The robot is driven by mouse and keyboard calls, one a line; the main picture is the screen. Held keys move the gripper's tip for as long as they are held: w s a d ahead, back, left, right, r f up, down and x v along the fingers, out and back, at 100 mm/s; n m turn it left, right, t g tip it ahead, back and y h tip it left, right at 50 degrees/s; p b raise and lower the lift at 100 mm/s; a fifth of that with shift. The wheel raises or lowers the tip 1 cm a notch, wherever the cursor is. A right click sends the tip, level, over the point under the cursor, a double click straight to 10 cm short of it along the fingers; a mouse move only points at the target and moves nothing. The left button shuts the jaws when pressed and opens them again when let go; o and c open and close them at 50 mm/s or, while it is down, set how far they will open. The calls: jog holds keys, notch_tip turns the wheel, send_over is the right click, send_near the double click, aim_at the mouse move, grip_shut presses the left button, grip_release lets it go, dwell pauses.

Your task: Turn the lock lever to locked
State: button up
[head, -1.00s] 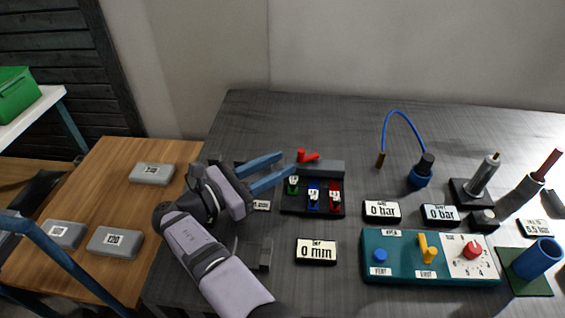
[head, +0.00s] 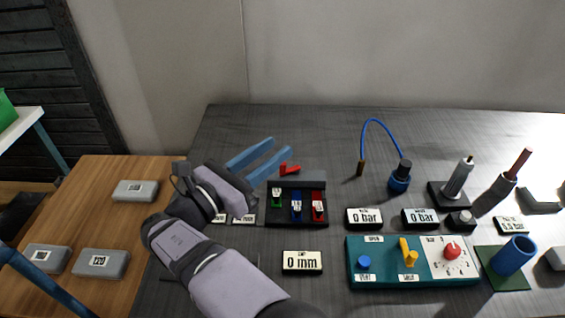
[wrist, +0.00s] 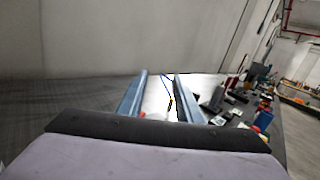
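A small red lever (head: 289,169) sits at the back edge of a black rack (head: 297,222) that holds green, blue and red pieces. I take it as the lock lever; its marking is too small to read. My gripper (head: 280,147) is open and empty, its two blue fingers pointing away and to the right. In the head view the fingertips are just above and left of the red lever, apart from it. In the wrist view the fingers (wrist: 160,76) are spread, with a bit of red low between them. A yellow lever (head: 408,252) stands on the teal panel (head: 385,280).
The teal panel also carries a blue button (head: 364,262) and a red knob (head: 452,251). Display blocks, a blue cable (head: 382,122), metal cylinders and a blue cup (head: 514,256) stand to the right. The back of the dark table is clear.

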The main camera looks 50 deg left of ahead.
aim_at(283, 165)
jog(key=f+n+y, duration=0.1)
jog(key=f, duration=0.2)
jog(key=f+n+y, duration=0.1)
jog(key=f, duration=0.2)
jog(key=f+n+g+y, duration=0.1)
jog(key=f+y, duration=0.1)
jog(key=f, duration=0.1)
jog(key=shift+s+d, duration=0.1)
jog(key=shift+s, duration=0.15)
jog(key=shift+s+a+f+m+g+y, duration=0.1)
jog(key=shift+a+f+m+g+y, duration=0.2)
jog(key=shift+a+m, duration=0.25)
jog(key=shift+d, duration=0.1)
jog(key=shift+p+x, duration=0.45)
jog(key=shift+x, duration=3.2)
grip_shut()
